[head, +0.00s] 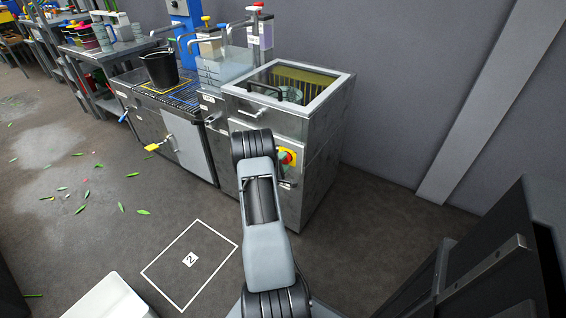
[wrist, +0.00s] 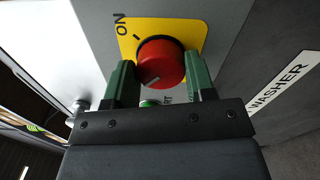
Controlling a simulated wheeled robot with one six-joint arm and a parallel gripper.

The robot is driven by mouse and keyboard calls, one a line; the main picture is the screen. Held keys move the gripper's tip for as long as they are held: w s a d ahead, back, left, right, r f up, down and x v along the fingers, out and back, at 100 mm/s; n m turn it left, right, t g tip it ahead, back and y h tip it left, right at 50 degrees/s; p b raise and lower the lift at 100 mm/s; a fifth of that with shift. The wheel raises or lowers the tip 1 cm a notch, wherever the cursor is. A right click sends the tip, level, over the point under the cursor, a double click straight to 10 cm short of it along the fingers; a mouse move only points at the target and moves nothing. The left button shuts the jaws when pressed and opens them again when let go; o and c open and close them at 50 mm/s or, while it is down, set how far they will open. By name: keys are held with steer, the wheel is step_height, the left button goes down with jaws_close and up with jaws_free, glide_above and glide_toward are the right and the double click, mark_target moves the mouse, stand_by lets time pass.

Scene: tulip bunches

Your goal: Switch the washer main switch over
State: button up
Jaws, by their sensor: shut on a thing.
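The washer main switch is a red round knob (wrist: 162,58) on a yellow plate (wrist: 190,24) marked ON, on the steel washer's front. In the wrist view my gripper (wrist: 158,76) has its green fingers on either side of the knob, shut on it. A dark line on the plate lies near the ON lettering; a dark mark shows on the knob's lower edge. In the head view the yellow plate (head: 291,152) shows just right of my arm, which hides most of my gripper. A green button shows partly below the knob, between the fingers.
The washer (head: 317,150) has a windowed lid and stands by the grey wall. Left of it is a steel bench with a black bucket (head: 161,67). A marked floor square (head: 190,260) lies at front left. A dark cabinet (head: 480,265) stands at right.

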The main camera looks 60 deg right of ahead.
steer(key=o, duration=0.9)
steer(key=shift+o, duration=0.2)
steer(key=a+p, duration=0.2)
steer(key=a, duration=1.2)
steer(key=shift+d, duration=0.1)
